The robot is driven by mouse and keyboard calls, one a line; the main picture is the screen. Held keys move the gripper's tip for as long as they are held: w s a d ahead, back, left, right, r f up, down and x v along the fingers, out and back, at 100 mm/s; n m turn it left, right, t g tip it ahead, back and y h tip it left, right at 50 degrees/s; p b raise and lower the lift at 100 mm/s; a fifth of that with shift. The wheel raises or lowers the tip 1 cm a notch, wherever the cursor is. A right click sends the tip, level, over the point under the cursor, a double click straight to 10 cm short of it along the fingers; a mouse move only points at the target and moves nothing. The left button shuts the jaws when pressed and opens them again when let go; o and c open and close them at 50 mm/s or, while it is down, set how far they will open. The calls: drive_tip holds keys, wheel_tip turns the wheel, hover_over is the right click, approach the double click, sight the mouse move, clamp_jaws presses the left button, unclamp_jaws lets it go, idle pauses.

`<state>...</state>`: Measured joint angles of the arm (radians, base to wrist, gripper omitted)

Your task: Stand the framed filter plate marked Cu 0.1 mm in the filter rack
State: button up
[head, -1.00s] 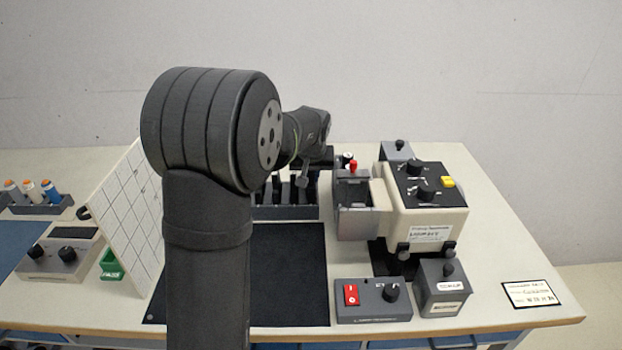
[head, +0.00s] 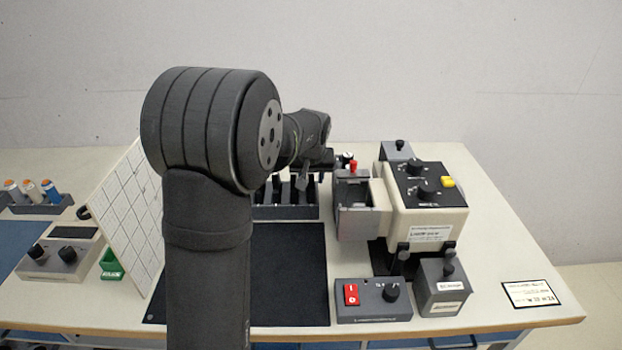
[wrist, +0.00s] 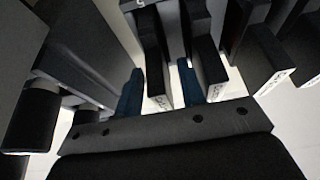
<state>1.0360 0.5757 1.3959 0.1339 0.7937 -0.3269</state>
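My gripper (wrist: 162,85) shows in the wrist view as two blue fingers set apart on a dark bar. They stand on either side of a dark, upright handle-like piece (wrist: 153,60) with a pale label on its end, and gaps show beside it. A similar labelled piece (wrist: 206,62) stands just right of the right finger. The labels are too small and blurred to read, so I cannot tell which piece is Cu 0.1 mm. In the head view a dark slotted rack (head: 290,212) stands behind the black mat, below my wrist. My arm hides part of it.
More labelled dark pieces (wrist: 258,58) stand to the right in the wrist view. In the head view a cream instrument (head: 428,208) with a grey head (head: 356,205) stands right of the rack. A control box (head: 372,300) stands in front. The black mat (head: 290,275) is clear.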

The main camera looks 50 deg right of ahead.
drive_tip(key=v, duration=1.1)
drive_tip(key=shift+r, duration=0.1)
drive_tip(key=x, duration=1.2)
drive_tip(key=shift+s+a, duration=0.1)
drive_tip(key=shift+r, duration=1.8)
